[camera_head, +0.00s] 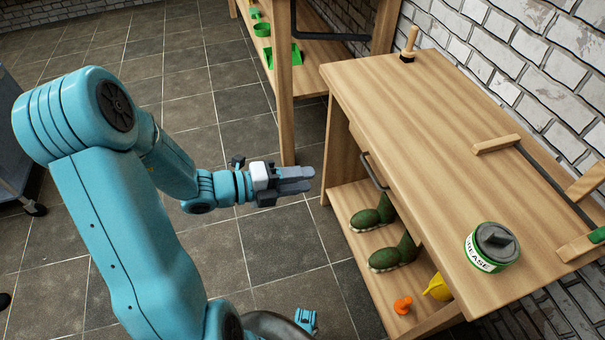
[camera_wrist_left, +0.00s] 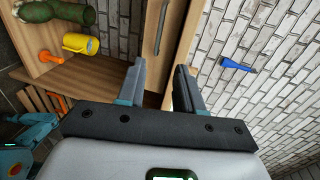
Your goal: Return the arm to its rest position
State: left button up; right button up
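My left arm reaches in from the left in the head view, and its left gripper (camera_head: 296,180) is held over the floor, to the left of the wooden cabinet (camera_head: 420,110). In the left wrist view the two fingers of this gripper (camera_wrist_left: 163,85) stand apart with nothing between them, so it is open and empty. Part of the cabinet shows behind the fingers there. My right gripper cannot be made out in either view; a small blue part (camera_head: 306,320) shows at the bottom edge of the head view.
A grease tin (camera_head: 492,247) and a brush (camera_head: 409,45) stand on the cabinet top. Green boots (camera_head: 385,240), an orange item (camera_head: 402,305) and a yellow item (camera_head: 437,288) are on its lower shelf. A shelf unit (camera_head: 285,80) stands behind. Tiled floor (camera_head: 190,75) is open at left.

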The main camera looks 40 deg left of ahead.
pick_arm(q)
jog(key=s+d+f+m+g+y, duration=0.1)
jog(key=s+d+f+m+g, duration=0.35)
jog(key=f+m, duration=0.45)
jog(key=s+d+f+m+g+y, duration=0.1)
jog(key=s+d+f+m+g, duration=0.4)
jog(key=m, duration=0.7)
jog(key=s+d+f+m+g, duration=0.4)
jog(key=d+f+m+g, duration=0.15)
jog(key=f+m, duration=0.4)
jog(key=w+d+f+m+t+y, duration=0.1)
jog(key=w+d+f+m+y, duration=0.15)
jog(key=m, duration=1.15)
notch_tip(320, 180, up, 23)
jog(key=d+m+p, duration=0.1)
jog(key=p, duration=2.2)
jog(key=shift+w+d+t+h+p, duration=0.35)
jog(key=shift+t, duration=0.05)
jog(key=shift+m, duration=0.25)
